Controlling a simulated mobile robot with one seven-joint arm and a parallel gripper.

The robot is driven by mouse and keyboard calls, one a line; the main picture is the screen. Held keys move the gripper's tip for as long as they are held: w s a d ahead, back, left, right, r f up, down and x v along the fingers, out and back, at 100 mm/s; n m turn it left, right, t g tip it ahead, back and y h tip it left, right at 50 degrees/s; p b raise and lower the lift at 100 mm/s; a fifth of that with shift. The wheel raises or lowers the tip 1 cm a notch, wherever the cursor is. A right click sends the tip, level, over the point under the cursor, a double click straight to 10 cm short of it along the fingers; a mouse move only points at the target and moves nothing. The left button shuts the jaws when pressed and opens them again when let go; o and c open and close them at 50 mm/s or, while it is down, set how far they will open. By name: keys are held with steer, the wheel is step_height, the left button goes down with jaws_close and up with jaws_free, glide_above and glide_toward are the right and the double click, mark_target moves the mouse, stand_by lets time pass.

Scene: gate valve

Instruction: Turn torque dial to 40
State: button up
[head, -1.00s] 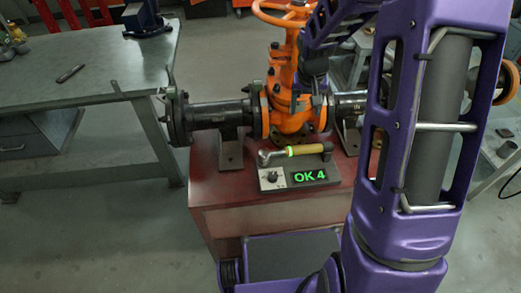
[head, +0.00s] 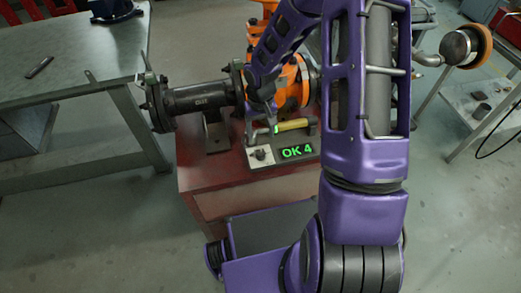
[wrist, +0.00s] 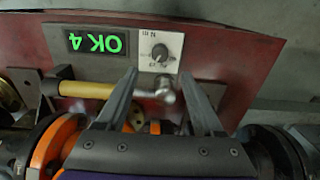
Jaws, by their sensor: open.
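The torque dial (head: 260,155) is a small dark knob on a light plate at the left end of the panel. It also shows in the wrist view (wrist: 160,53), where its scale marks are too small to read. Beside it, a display (head: 297,151) reads "OK 4" in green, upside down in the wrist view (wrist: 96,43). A torque wrench (head: 290,126) with a yellow handle lies behind the panel. My gripper (wrist: 159,74) is open and empty. In the wrist view its fingertips lie either side of the image line below the dial, with the wrench's metal head between the fingers.
The orange gate valve (head: 290,85) and dark flanged pipe (head: 200,97) stand close behind the panel on the red bench (head: 195,178). A grey worktable (head: 75,75) is at left. The bench's front edge is clear.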

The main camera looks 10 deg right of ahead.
mark_target(261, 153)
step_height(261, 153, down, 10)
steer(key=shift+r+b, duration=0.25)
steer(key=shift+b, duration=0.25)
jaws_close()
